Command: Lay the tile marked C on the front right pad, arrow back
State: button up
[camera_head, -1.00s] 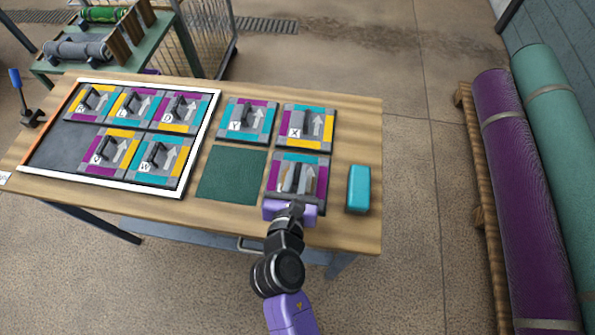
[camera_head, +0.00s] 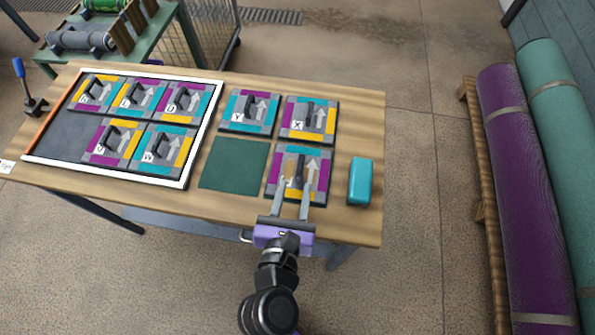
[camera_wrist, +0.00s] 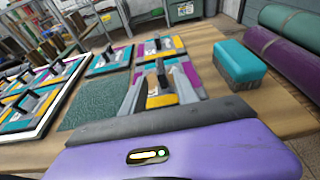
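A tile (camera_head: 323,176) with a dark upright handle lies at the front right of the two-by-two layout, its pad hidden beneath it. Its arrow points to the back; its letter is covered, so I cannot read it. It also shows in the wrist view (camera_wrist: 161,101). My gripper (camera_head: 299,182) is open at the tile's front, its two fingers spread on either side of the handle, apart from it as far as I can see. The Y tile (camera_head: 249,112) lies back left and the X tile (camera_head: 309,121) back right, arrows back.
The green front left pad (camera_head: 233,164) is bare. A teal block (camera_head: 360,181) stands close to the tile's right. A white-edged tray (camera_head: 205,137) at left holds several handled tiles. Rolled rugs (camera_head: 525,190) lie beyond the table's right side.

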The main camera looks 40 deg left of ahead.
jog(key=shift+v, duration=1.85)
jog(key=s+d+f+m+h, duration=0.1)
jog(key=d+f+m, duration=0.1)
jog(key=d+m, duration=0.7)
jog(key=s+d+f+m+h, duration=0.1)
jog(key=s+d+m, duration=0.1)
jog(key=d+m, duration=0.7)
jog(key=s+d+r+m+t+h, duration=0.1)
jog(key=s+d+r+m+h, duration=0.2)
jog(key=d+m, duration=0.6)
jog(key=s+d+r+m+t+h, duration=0.1)
jog(key=s+d+r+m, duration=0.6)
jog(key=m, duration=0.8)
jog(key=d+r+h, duration=0.1)
jog(key=d+r, duration=0.1)
jog(key=shift+d+h, duration=0.25)
jog(key=shift+h, duration=0.15)
